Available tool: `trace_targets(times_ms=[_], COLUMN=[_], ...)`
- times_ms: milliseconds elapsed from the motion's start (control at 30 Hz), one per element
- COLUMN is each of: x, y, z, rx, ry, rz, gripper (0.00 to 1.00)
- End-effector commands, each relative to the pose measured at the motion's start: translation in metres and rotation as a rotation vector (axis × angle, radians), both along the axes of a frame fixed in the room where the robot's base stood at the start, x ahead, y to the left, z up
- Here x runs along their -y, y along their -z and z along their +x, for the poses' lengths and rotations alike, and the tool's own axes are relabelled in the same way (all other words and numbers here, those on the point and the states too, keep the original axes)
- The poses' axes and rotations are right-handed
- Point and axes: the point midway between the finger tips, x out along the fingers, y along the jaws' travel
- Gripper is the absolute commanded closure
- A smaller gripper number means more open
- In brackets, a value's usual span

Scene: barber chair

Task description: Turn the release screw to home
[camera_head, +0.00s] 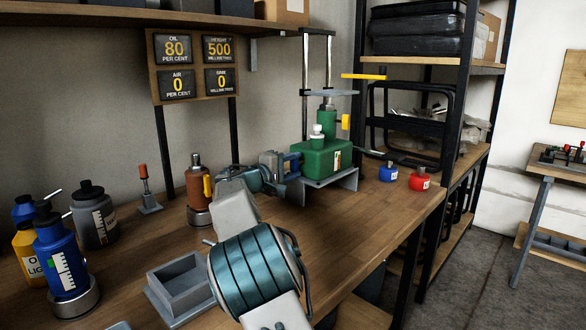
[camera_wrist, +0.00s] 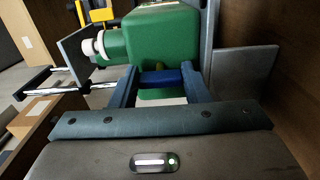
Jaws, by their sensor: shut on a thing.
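A green hydraulic pump body (camera_head: 318,160) stands on a grey bracket at the back of the bench. Its green block also fills the top middle of the wrist view (camera_wrist: 165,40). My gripper (camera_head: 286,166) reaches its left side. In the wrist view the two fingers of my gripper (camera_wrist: 160,78) are shut on a blue part (camera_wrist: 158,77) low on the front of the green block, which looks like the release screw. The fingers hide its ends, and its turn angle cannot be read. A white cap or knob (camera_wrist: 92,47) sits left of the block.
A panel (camera_head: 192,64) above the bench reads oil 80, height 500, air 0 and one more 0. Bottles (camera_head: 62,255), a brown bottle (camera_head: 198,183) and a grey tray (camera_head: 180,288) stand left. Blue (camera_head: 388,172) and red (camera_head: 420,179) pots stand right. The front right bench top is clear.

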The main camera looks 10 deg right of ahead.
Motion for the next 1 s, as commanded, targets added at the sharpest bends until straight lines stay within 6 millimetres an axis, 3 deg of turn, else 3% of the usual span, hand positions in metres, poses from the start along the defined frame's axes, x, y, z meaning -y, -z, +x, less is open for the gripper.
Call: trace_targets(times_ms=[133, 167, 200, 233, 633, 1000], x=[-0.001, -0.001, -0.001, -0.001, -0.009, -0.074], y=[-0.001, -0.001, -0.001, -0.001, 0.000, -0.001], z=[0.000, 0.000, 0.000, 0.000, -0.005, -0.052], rx=[0.003, 0.003, 0.003, 0.003, 0.000, -0.001], ry=[-0.003, -0.003, -0.003, -0.003, -0.002, -0.006], rz=[0.001, 0.001, 0.001, 0.001, 0.000, 0.001], gripper=[0.81, 0.50, 0.39, 0.36, 0.36, 0.36])
